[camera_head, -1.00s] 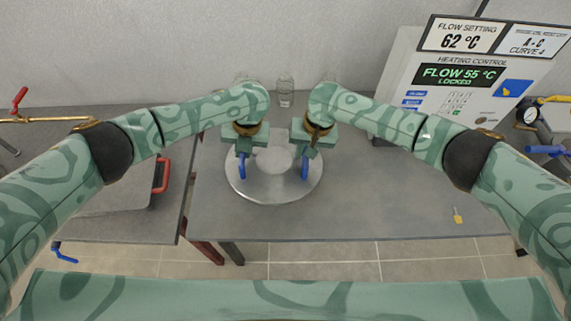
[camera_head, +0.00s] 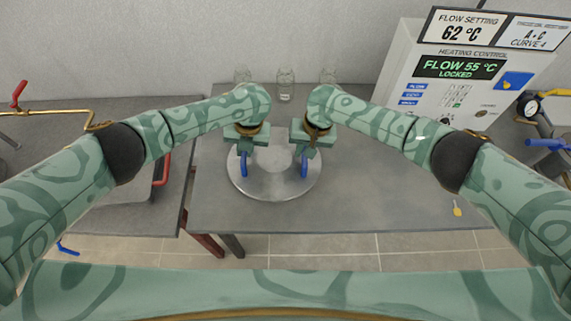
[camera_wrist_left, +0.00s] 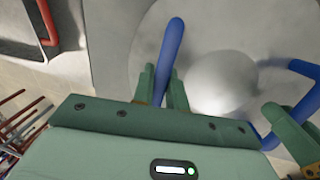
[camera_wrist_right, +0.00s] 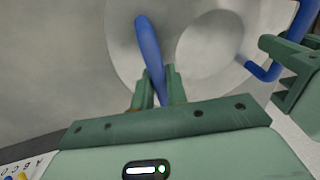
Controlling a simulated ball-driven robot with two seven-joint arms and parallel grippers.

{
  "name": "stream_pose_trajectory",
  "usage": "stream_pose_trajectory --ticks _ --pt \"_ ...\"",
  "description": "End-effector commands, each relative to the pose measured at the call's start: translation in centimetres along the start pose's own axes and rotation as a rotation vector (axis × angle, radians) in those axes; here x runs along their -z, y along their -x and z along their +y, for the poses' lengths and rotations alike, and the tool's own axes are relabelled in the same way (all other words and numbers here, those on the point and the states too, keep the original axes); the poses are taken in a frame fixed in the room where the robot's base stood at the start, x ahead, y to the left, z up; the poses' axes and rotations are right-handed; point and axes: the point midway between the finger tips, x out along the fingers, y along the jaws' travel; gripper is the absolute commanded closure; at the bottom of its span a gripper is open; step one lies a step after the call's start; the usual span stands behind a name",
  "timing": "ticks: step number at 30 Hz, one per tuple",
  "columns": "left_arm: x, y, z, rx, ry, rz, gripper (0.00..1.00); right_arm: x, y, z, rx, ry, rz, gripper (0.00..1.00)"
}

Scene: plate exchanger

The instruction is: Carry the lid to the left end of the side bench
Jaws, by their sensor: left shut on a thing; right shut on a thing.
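The lid (camera_head: 273,188) is a round, shiny metal disc with a raised dome and two blue handles. It is over the grey middle bench (camera_head: 350,205); I cannot tell whether it touches the top. My left gripper (camera_head: 243,154) is shut on the left blue handle (camera_head: 243,168). My right gripper (camera_head: 306,153) is shut on the right blue handle (camera_head: 304,168). The wrist views show each handle between the fingers, with the lid below in the left (camera_wrist_left: 215,85) and right (camera_wrist_right: 190,30) ones. The grippers and forearms hide the lid's far rim.
Several glass jars, one in the middle (camera_head: 285,84), stand at the back wall. The heating control box (camera_head: 440,85) stands at the back right. A yellow tag (camera_head: 457,208) lies at the front right. A gap separates the left bench (camera_head: 110,215), with its red handle (camera_head: 162,172).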

Motion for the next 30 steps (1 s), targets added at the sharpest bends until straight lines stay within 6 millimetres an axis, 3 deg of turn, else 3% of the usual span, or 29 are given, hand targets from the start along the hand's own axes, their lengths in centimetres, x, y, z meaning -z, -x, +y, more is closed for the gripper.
stream_pose_trajectory --ticks 8,9,11,12,26,30 --pt "-0.2 -1.3 0.0 -0.004 0.005 -0.002 1.00 -0.1 -1.4 0.2 -0.001 0.003 -0.002 1.00" --pt "-0.1 -1.4 -0.1 -0.004 0.005 -0.002 0.83 -0.1 -1.6 0.3 -0.002 0.003 -0.003 0.83" --pt "-0.1 -1.4 -0.1 -0.003 0.004 -0.002 0.66 -0.1 -1.5 0.3 -0.002 0.003 -0.002 0.66" --pt "-0.1 -1.4 -0.1 -0.003 0.003 -0.002 0.64 -0.1 -1.5 0.3 -0.002 0.003 -0.002 0.64" --pt "0.0 -1.3 -0.3 0.000 0.000 0.000 0.64 0.0 -1.4 0.3 0.000 0.000 0.000 0.64" --pt "-0.1 0.1 -0.3 0.002 0.001 -0.001 0.64 0.0 -1.4 0.3 0.000 0.000 0.000 0.64"
